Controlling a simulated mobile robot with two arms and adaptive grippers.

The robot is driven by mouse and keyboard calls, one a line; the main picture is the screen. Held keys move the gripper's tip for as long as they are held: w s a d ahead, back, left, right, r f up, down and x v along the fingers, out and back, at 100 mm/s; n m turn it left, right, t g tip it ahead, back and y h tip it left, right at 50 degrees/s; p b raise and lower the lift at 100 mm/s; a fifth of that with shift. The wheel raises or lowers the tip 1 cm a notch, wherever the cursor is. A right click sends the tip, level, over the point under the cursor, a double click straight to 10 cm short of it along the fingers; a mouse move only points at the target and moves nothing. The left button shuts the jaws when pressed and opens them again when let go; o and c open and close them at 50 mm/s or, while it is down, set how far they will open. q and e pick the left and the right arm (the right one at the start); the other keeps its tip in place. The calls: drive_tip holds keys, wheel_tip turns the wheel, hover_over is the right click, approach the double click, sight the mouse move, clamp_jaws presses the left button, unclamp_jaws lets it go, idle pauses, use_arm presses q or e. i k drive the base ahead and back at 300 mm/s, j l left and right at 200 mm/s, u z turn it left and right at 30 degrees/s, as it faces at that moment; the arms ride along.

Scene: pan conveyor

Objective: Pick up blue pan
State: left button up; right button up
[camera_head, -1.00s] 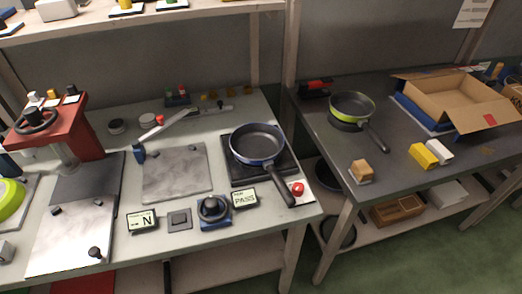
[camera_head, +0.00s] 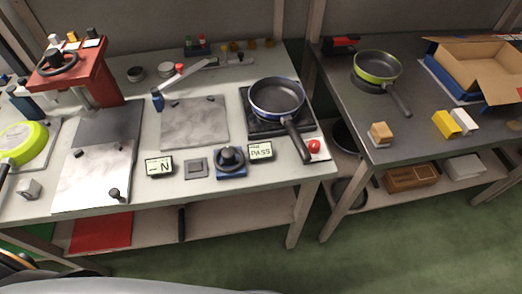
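The blue pan (camera_head: 277,98) has a blue rim, a dark inside and a black handle. It sits on a black square plate (camera_head: 253,126) at the right of the left table, its handle pointing to the front right. A green-rimmed pan (camera_head: 377,66) sits on the right table with its handle to the front right. Another green pan (camera_head: 22,143) lies at the left edge of the left table. Neither of my grippers is in view.
A red press (camera_head: 70,72) stands at the back left of the left table. An open cardboard box (camera_head: 477,66) is at right. Green floor (camera_head: 400,230) is free in front.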

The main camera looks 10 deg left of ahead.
sight(272, 97)
drive_tip(key=l, duration=0.85)
drive_tip(key=l+u, duration=0.15)
drive_tip(key=l, duration=0.7)
drive_tip(key=k+l, duration=0.15)
drive_tip(key=l, duration=0.75)
drive_tip(key=i+u, duration=0.05)
